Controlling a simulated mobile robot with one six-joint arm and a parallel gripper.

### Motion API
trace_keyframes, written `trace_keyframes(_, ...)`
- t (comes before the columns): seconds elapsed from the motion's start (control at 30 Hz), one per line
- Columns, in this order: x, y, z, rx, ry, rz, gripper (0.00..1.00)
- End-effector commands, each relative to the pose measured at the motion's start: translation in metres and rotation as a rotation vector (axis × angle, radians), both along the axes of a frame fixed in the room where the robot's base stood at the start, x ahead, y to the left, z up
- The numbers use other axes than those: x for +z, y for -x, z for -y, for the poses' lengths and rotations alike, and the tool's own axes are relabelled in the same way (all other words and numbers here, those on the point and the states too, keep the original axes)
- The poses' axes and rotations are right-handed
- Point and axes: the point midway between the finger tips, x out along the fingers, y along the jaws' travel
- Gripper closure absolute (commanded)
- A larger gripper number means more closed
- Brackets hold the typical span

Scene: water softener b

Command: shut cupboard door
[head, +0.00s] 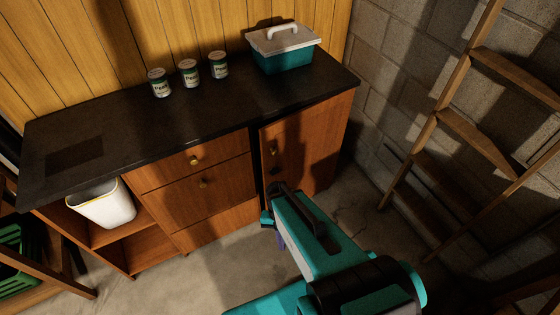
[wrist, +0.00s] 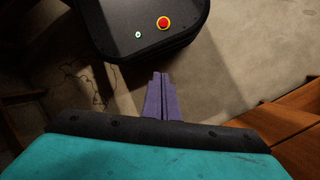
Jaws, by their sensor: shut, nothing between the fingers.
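The cupboard door (head: 310,140) is the brown wooden panel at the right end of the cabinet, with a small knob (head: 273,152) near its left edge. A dark narrow gap shows along its left edge, beside the drawers, so it looks slightly ajar; its exact angle is hard to tell. My arm hides its lower left part. My gripper (head: 281,243) is low in front of the door, partly hidden by my arm. In the wrist view its purple fingers (wrist: 160,76) are together and empty. I see no contact with the door.
The dark countertop (head: 115,135) carries several things, including cans (head: 189,72) and a teal toolbox (head: 285,55). Drawers (head: 205,185) are left of the door, and a white bin (head: 105,208) sits in the open shelf. A wooden ladder (head: 440,120) leans at right. Concrete floor (head: 350,205) is clear between.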

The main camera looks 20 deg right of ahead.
Motion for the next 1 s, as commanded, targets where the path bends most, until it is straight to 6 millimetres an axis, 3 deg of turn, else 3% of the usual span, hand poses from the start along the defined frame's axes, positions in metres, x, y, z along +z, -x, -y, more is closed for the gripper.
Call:
trace_keyframes(0.03, -0.009, 0.017, -0.004, 0.074, -0.019, -0.02, 1.0)
trace_keyframes(0.2, -0.026, 0.059, -0.013, 0.313, -0.093, -0.07, 1.0)
trace_keyframes(0.4, -0.036, 0.088, -0.017, 0.486, -0.154, -0.109, 1.0)
trace_keyframes(1.0, -0.038, 0.094, -0.017, 0.528, -0.171, -0.118, 1.0)
